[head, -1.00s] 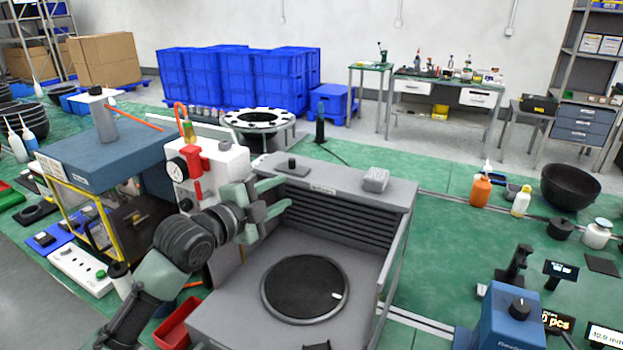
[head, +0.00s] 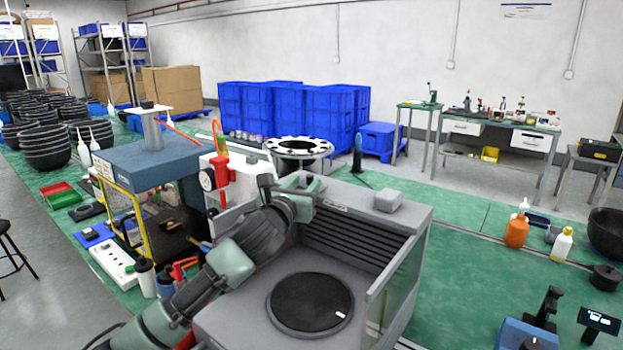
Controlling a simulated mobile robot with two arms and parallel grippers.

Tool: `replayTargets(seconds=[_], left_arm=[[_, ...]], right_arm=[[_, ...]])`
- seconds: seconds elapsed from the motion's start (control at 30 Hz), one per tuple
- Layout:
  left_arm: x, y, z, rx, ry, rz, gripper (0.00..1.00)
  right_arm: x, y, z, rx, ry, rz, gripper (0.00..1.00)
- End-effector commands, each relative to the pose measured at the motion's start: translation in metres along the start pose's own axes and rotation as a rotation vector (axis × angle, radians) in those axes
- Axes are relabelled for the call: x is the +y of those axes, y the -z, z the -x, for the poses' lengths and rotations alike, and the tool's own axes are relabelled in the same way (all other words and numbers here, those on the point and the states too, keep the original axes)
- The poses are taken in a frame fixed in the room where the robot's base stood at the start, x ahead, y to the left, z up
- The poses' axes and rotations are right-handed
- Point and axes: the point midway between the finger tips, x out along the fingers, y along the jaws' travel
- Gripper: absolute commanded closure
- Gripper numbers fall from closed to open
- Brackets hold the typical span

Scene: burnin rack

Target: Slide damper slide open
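A grey open-fronted unit (head: 395,222) with a round black plate on its floor stands in the middle of the head view. Its top ledge carried a small dark knob, likely the damper slide's; my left gripper now hides that spot. My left gripper (head: 304,193) is at the left end of this ledge, above the louvred back wall. Its fingers overlap the ledge in the picture. I cannot tell whether they touch the knob or how far apart they are. My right gripper is not in view.
A grey block (head: 388,200) sits on the ledge to the right of my gripper. A white unit with a gauge and red handle (head: 222,178) stands close on the left. A clear side panel (head: 400,285) bounds the unit on the right. The space above the round plate (head: 311,302) is free.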

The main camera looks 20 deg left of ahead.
Motion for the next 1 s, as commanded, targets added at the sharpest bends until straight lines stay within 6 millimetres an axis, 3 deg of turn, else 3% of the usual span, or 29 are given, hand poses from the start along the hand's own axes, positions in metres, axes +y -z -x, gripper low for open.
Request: replayTargets(seconds=[0.3,0.63,0.67,0.8,1.0], left_arm=[[-0.001,-0.001,-0.034,0.000,0.001,0.003,0.63],[-0.001,0.000,-0.038,0.000,0.002,0.003,0.63],[-0.001,0.000,-0.038,0.000,0.002,0.003,0.65],[-0.001,0.000,-0.038,0.000,0.002,0.003,1.00],[-0.001,0.000,-0.038,0.000,0.002,0.003,1.00]], right_arm=[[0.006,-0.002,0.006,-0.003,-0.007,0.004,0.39],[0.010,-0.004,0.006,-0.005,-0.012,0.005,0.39],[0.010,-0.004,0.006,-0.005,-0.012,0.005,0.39],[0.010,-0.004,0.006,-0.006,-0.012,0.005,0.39],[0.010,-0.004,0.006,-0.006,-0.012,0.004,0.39]])
